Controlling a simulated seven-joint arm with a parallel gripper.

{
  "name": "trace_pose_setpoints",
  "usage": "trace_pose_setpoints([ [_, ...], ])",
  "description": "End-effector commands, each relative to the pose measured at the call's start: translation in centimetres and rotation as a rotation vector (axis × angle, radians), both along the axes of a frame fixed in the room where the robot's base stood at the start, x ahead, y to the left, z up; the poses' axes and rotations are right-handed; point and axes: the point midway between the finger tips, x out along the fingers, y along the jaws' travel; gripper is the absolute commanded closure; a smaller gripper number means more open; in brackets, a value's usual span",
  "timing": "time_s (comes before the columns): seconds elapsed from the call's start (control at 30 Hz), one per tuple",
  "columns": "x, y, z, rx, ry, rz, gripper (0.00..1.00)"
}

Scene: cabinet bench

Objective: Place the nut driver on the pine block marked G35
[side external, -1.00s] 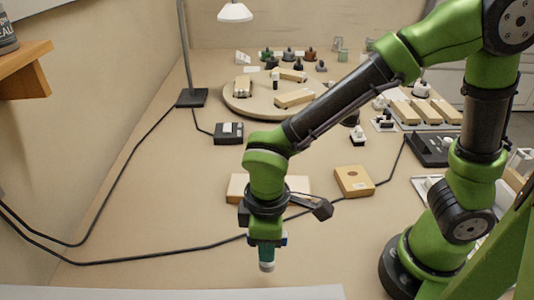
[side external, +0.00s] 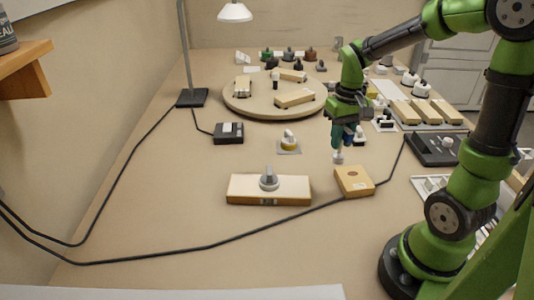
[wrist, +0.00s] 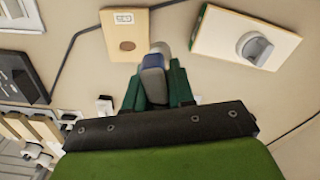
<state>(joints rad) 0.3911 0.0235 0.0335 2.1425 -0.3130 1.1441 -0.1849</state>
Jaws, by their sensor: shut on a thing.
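My gripper (side external: 342,144) is shut on a blue and grey piece, taken as the nut driver (side external: 338,157), pointing down. In the wrist view the nut driver (wrist: 153,66) sits between my green fingers (wrist: 154,88). A small tan block (side external: 354,182) with a dark round spot lies just in front of and below it; this block (wrist: 126,36) carries a white label in the wrist view. A longer pine block (side external: 240,188) with a grey knob (side external: 269,178) on top lies to the left; it also shows in the wrist view (wrist: 216,36). I cannot read G35 on either block.
A round board (side external: 250,104) with blocks stands at the back. A black cable (side external: 225,242) crosses the bench. The front left is clear.

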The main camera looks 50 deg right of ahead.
Motion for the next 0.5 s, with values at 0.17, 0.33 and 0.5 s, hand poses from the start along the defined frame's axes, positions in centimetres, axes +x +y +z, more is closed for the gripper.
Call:
trace_pose_setpoints([
  [0.17,-2.4,-4.4,1.0,0.0,-0.002,-0.201,1.0],
  [0.33,-3.6,-5.4,1.0,0.001,-0.001,-0.295,1.0],
  [0.5,-3.8,-5.2,-1.6,0.002,0.003,-0.306,1.0],
])
